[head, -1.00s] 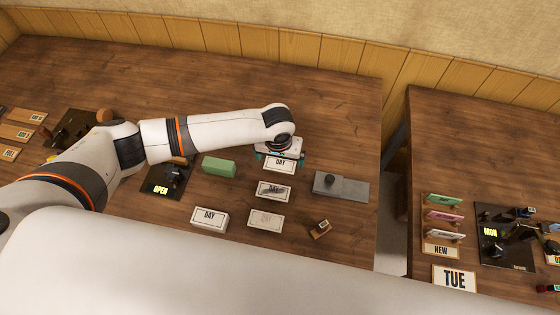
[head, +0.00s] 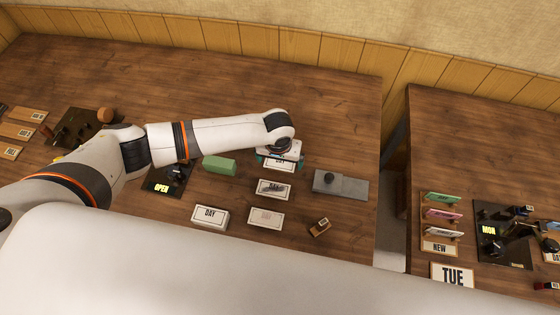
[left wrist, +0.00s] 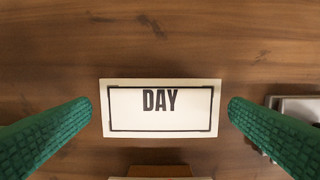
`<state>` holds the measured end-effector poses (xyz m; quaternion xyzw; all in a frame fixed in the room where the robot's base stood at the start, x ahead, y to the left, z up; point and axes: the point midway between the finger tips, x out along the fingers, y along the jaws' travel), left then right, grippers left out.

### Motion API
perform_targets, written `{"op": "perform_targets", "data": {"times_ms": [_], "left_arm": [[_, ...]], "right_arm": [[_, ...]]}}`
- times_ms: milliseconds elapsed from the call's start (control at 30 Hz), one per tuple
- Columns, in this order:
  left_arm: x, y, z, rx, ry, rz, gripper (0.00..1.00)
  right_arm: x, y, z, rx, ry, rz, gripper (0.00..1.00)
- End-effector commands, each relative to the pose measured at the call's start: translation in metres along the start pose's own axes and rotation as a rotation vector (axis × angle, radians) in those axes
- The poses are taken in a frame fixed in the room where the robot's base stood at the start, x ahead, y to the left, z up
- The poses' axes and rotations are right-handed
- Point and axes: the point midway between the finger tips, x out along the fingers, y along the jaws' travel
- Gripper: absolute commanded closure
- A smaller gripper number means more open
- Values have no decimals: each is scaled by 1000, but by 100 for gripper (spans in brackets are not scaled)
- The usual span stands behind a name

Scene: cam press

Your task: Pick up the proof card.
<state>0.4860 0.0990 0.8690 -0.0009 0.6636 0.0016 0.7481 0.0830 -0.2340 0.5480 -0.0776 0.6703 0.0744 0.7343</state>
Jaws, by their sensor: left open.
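A white card (head: 279,167) printed DAY lies flat on the table under my left gripper (head: 279,160), whose body partly hides it in the head view. In the left wrist view the card (left wrist: 160,122) has a black border and lies between the two green fingers, with a gap on each side. My left gripper (left wrist: 160,110) is open and holds nothing. A second card (head: 273,190) with a dark smeared print and a third (head: 266,218) with a faint print lie in front of it. Which one is the proof card is not marked. My right gripper is out of view.
A DAY card stack (head: 210,217) and a green block (head: 219,166) are left of the cards. A grey block with a dark knob (head: 341,185) is to the right, a small wooden stamp (head: 320,227) in front. The table behind the gripper is clear.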

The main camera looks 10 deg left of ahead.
Motion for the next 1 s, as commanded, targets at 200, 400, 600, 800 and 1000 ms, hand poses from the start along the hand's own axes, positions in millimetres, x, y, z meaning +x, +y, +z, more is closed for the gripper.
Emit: {"op": "perform_targets", "data": {"times_ms": [200, 400, 600, 800, 1000], "left_arm": [[0, 0, 0, 0, 0, 0, 5], [0, 0, 0, 0, -1, 0, 38], [0, 0, 0, 0, -1, 0, 40], [-3, 0, 2, 1, -4, 0, 40], [-34, 0, 5, 1, -5, -3, 40]], "right_arm": [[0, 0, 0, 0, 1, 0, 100], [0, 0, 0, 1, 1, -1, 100], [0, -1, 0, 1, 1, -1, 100], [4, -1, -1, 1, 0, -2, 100], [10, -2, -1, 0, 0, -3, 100]]}}
